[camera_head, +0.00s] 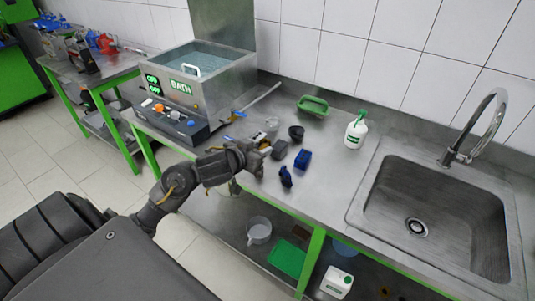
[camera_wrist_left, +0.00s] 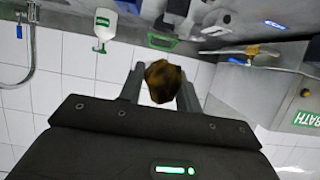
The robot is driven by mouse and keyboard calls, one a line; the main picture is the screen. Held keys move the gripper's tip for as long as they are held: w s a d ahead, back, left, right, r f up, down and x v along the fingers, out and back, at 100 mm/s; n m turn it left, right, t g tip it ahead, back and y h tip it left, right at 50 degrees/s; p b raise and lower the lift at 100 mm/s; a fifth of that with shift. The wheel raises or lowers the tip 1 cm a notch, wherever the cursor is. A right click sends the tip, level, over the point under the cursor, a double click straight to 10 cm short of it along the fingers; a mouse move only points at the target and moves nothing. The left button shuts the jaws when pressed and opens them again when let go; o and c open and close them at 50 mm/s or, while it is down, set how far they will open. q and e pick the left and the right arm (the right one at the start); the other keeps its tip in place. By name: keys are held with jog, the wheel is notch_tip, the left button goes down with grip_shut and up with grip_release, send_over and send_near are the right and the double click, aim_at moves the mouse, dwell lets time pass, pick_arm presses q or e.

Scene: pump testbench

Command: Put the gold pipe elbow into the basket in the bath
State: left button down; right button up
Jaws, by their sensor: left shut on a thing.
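The gold pipe elbow (camera_wrist_left: 165,84) shows in the left wrist view as a brownish-gold lump between the two fingers of my left gripper (camera_wrist_left: 160,76), which is shut on it. In the head view my left gripper (camera_head: 262,149) is over the front part of the steel bench, to the right of and nearer than the bath; the elbow is too small to make out there. The bath (camera_head: 213,91) is a steel box with a green BATH label, filled with water. A white basket handle (camera_head: 190,70) shows inside it; the basket itself is mostly hidden. My right gripper is not in view.
A control box (camera_head: 170,122) stands before the bath. Blue parts (camera_head: 302,159), a dark cup (camera_head: 296,132), a green tray (camera_head: 313,105) and a white bottle (camera_head: 356,130) stand right of the gripper. A sink (camera_head: 430,205) with a tap is at the right.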

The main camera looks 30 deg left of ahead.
pick_arm(q)
jog(key=w+a+f, duration=0.1)
jog(key=a, duration=0.1)
jog(key=w+a+f, duration=0.1)
jog(key=w, duration=0.1)
jog(key=w+a+f, duration=0.1)
jog(key=a, duration=0.1)
jog(key=shift+w+a+f, duration=0.15)
jog(key=shift+w+a, duration=0.15)
jog(key=w+a+f, duration=0.1)
jog(key=a+f, duration=0.1)
jog(key=f, duration=0.1)
jog(key=w+a+f, duration=0.1)
jog(key=f, duration=0.1)
jog(key=shift+w+a+b, duration=0.3)
jog(key=shift+w+a+f, duration=0.2)
jog(key=shift+f, duration=0.1)
notch_tip(320, 180, down, 3)
jog(key=shift+a+p, duration=0.15)
jog(key=shift+p, duration=0.2)
jog(key=shift+w+f, duration=0.1)
jog(key=shift+f, duration=0.15)
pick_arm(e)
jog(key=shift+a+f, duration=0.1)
pick_arm(q)
jog(key=shift+f, duration=0.15)
jog(key=c, duration=1.3)
grip_release()
jog(key=shift+o, duration=0.2)
